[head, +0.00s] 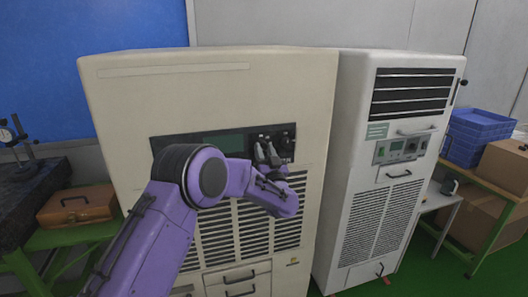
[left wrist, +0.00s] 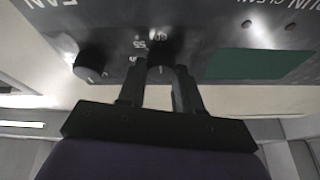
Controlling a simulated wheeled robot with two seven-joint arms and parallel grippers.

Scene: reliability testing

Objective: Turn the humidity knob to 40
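The control panel (head: 215,142) is a dark strip on the front of the large beige cabinet (head: 205,95). In the left wrist view it appears upside down, with two round black knobs. One knob (left wrist: 161,72) with a white mark lies between the fingers of my left gripper (left wrist: 159,82); the other knob (left wrist: 90,66) is to its left. I cannot tell whether the fingers press on the knob. In the head view my left gripper (head: 268,153) is at the panel's right end and partly covers the knobs. The knob names and exact setting are not legible. My right gripper is not in view.
A dark green display (left wrist: 258,64) is on the panel, right of the knobs in the wrist view. A second white cabinet (head: 385,150) stands to the right. Blue crates (head: 478,135) and cardboard boxes (head: 505,165) are farther right. A brown case (head: 78,205) lies on the left.

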